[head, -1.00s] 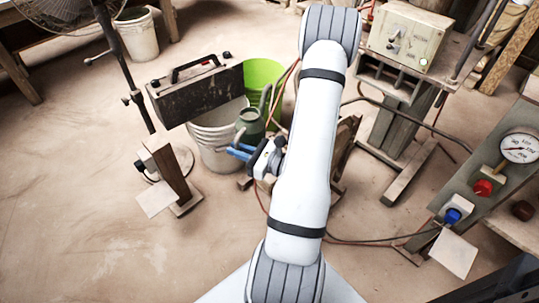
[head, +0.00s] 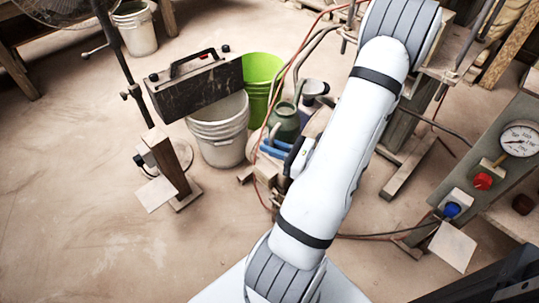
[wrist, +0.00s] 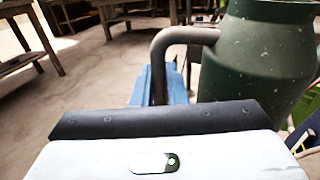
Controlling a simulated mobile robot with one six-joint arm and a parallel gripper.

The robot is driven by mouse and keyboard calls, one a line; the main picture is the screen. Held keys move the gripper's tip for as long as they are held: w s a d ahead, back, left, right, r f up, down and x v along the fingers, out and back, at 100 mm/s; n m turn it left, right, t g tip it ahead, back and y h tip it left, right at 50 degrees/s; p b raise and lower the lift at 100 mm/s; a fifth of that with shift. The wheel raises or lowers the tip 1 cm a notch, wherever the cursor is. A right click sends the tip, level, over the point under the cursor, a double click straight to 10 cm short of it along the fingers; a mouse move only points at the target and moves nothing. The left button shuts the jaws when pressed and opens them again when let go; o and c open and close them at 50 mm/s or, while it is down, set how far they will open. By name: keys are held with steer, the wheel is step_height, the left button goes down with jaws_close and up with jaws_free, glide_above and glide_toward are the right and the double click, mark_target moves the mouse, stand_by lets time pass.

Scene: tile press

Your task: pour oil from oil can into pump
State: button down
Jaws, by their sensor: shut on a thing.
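The oil can is a dark green can (head: 285,121) with a bent grey handle, and it looks upright in the head view. In the wrist view the can (wrist: 262,62) fills the upper right, and its handle (wrist: 159,72) runs down to the blue fingers. My gripper (head: 275,147) is shut on this handle; its blue fingers also show in the wrist view (wrist: 163,92). I cannot make out the pump for sure; machine parts near the can are partly hidden by my arm.
A white bucket (head: 219,145) and a green bucket (head: 262,75) stand left of and behind the can. A black box (head: 192,88) sits above the white bucket. Red hoses run close to my gripper. A gauge panel (head: 485,150) is at right.

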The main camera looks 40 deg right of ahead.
mark_target(293, 117)
steer(key=shift+w+d+r+p, duration=0.15)
steer(key=shift+d+r+p, duration=0.1)
steer(key=shift+d+p, duration=0.05)
steer(key=shift+w+d+r+m+p, duration=0.4)
steer(key=shift+d+p, duration=0.2)
steer(key=shift+d, duration=0.4)
steer(key=shift+w+d+r+m+p, duration=0.3)
steer(key=shift+w+d+p, duration=0.25)
steer(key=shift+d, duration=0.4)
steer(key=shift+w+d+r+m+p, duration=0.35)
steer(key=shift+d+p, duration=0.3)
steer(key=shift+d, duration=0.35)
step_height(293, 117, up, 3)
steer(key=m+p, duration=0.2)
steer(key=p, duration=0.4)
steer(key=shift+r+m, duration=0.15)
steer(key=shift+m, duration=0.2)
steer(key=shift+p, duration=0.35)
